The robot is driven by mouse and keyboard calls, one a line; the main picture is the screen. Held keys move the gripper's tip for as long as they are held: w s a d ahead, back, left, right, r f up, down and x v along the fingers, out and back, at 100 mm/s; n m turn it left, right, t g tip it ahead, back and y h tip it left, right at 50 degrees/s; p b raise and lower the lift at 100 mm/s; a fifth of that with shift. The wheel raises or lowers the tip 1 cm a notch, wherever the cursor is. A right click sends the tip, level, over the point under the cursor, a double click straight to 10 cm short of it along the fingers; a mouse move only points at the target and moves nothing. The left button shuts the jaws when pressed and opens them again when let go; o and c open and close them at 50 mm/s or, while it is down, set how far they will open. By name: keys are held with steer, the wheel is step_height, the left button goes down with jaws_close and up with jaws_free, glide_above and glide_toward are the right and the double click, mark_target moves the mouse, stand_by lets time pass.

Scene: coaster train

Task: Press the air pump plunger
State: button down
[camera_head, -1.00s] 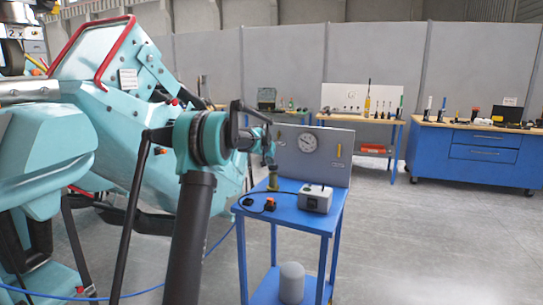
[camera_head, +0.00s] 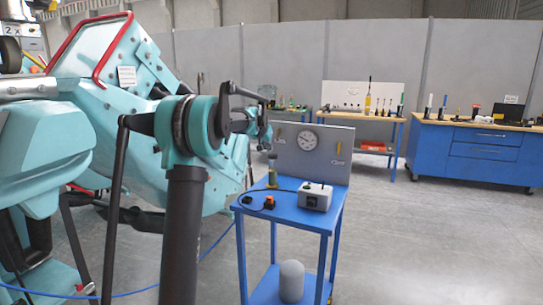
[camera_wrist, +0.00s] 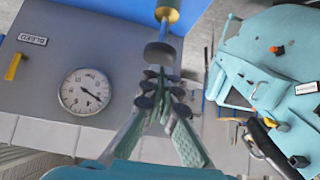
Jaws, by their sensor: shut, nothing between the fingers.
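In the wrist view the round plunger knob (camera_wrist: 158,53) is on a thin rod above the brass collar (camera_wrist: 167,14). My gripper (camera_wrist: 160,80) is shut and empty, its fingertips just below the knob in that picture. Whether they touch the knob I cannot tell. In the head view my arm's end is above the pump, and my own links partly hide the gripper.
A grey box (camera_head: 315,196) and small orange-black parts (camera_head: 269,202) lie on the cart. The large teal machine (camera_head: 95,130) is close on the left.

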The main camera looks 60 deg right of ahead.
steer(key=v, duration=0.5)
stand_by(1.7)
step_height(320, 180, up, 6)
steer(key=shift+s+f, duration=0.1)
steer(key=shift+f, duration=0.15)
glide_above(271, 155)
steer(key=f, duration=0.6)
steer(key=shift+s+a+f, duration=0.25)
steer(key=shift+a+f, duration=0.05)
steer(key=shift+f, duration=0.05)
steer(key=f, duration=0.3)
steer(key=shift+d+f, duration=0.15)
steer(key=shift+d, duration=0.05)
steer(key=shift+f, duration=0.6)
